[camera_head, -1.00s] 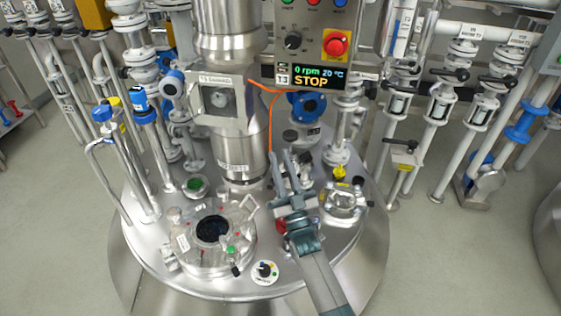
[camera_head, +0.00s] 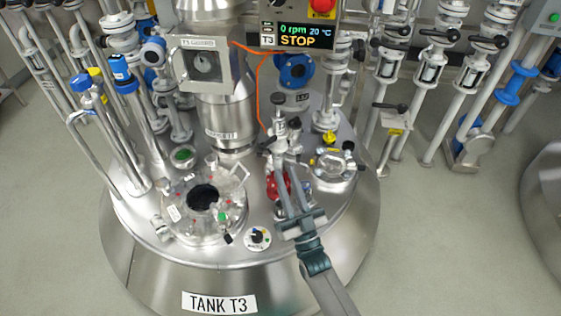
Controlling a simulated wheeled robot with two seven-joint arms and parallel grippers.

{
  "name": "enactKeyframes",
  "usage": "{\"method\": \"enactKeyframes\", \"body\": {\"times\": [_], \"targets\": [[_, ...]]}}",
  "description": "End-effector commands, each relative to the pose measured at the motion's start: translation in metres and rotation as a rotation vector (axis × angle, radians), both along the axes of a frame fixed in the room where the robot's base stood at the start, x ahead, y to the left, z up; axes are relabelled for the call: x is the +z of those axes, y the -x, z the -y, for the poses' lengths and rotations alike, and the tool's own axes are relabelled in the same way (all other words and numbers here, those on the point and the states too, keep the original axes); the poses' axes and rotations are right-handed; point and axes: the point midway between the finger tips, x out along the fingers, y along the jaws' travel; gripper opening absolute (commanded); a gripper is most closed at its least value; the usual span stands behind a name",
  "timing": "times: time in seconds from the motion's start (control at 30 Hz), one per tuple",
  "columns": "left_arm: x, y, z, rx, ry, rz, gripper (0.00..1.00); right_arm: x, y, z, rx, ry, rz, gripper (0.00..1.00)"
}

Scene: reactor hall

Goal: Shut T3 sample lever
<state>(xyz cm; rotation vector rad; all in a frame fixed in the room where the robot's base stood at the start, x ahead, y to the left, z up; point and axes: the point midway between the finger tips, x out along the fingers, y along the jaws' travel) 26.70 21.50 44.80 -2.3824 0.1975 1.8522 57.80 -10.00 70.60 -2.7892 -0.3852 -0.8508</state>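My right gripper (camera_head: 288,170) reaches in from the bottom over the front right of the tank lid (camera_head: 225,255). Its two grey fingers point away from me with a narrow gap between them. A red part (camera_head: 277,187), which looks like the sample lever, shows just beside the left finger and is partly covered by it. I cannot tell whether they touch. It belongs to a metal sample valve assembly (camera_head: 279,128) with a black knob on top. The lever's exact angle is hidden. My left gripper is not in view.
A round manway (camera_head: 203,200) with clamps and a small dial (camera_head: 257,238) sit left of the gripper. A sight-glass port (camera_head: 335,168) stands close to its right. An orange cable (camera_head: 259,90) hangs behind. The control panel (camera_head: 298,37) reads T3, STOP.

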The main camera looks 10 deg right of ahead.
Motion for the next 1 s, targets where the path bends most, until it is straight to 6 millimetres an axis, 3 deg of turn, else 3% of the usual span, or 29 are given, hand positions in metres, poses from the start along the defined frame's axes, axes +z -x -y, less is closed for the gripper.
{"method": "enactKeyframes", "body": {"times": [0.2,0.57,0.63,0.67,0.87,1.0], "targets": [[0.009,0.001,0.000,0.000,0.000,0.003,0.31,-0.012,0.017,0.003,0.001,0.000,-0.001,0.20],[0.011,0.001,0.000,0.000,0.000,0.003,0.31,-0.014,0.019,0.004,0.000,0.000,-0.001,0.20],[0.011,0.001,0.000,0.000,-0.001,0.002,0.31,-0.014,0.019,0.004,0.000,0.001,-0.002,0.03],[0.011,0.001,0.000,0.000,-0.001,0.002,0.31,-0.014,0.019,0.004,0.000,0.001,-0.004,0.00],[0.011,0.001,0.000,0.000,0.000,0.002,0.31,-0.026,0.016,0.007,-0.008,0.022,-0.075,0.00],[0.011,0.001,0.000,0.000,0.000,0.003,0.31,-0.048,0.014,0.011,-0.020,0.061,-0.207,0.00]]}}
